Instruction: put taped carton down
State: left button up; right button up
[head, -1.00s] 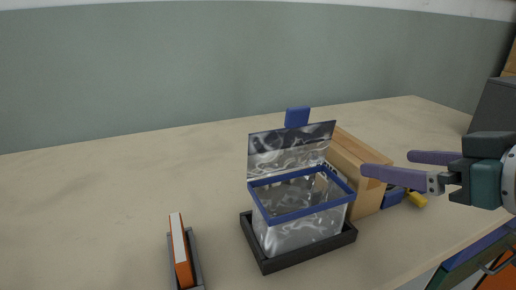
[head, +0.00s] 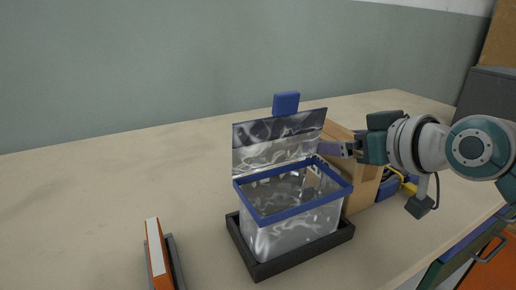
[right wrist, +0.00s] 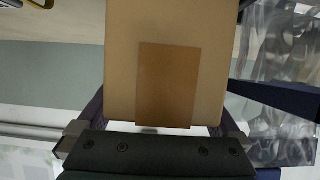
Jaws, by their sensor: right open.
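The tan carton (head: 366,188) stands on the table just behind and right of the clear bin, which hides part of it. In the right wrist view the carton (right wrist: 213,60) fills the middle, with a darker brown tape patch (right wrist: 168,85) on its near face. My right gripper (head: 335,149) is at the carton's top, reaching in from the right. In the right wrist view its open fingers lie on both sides of the carton; their tips are hidden, and I cannot tell whether they touch it. My left gripper is not in view.
A clear bin with a blue rim (head: 290,208) and raised lid stands in a black tray (head: 292,262). An orange-and-white item (head: 158,258) sits in a grey holder at front left. Blue and yellow items (head: 398,182) lie right of the carton. The table's left side is clear.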

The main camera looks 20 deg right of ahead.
jog(key=shift+w+f, duration=0.1)
jog(key=shift+w, duration=0.1)
grip_shut()
dwell(0.9)
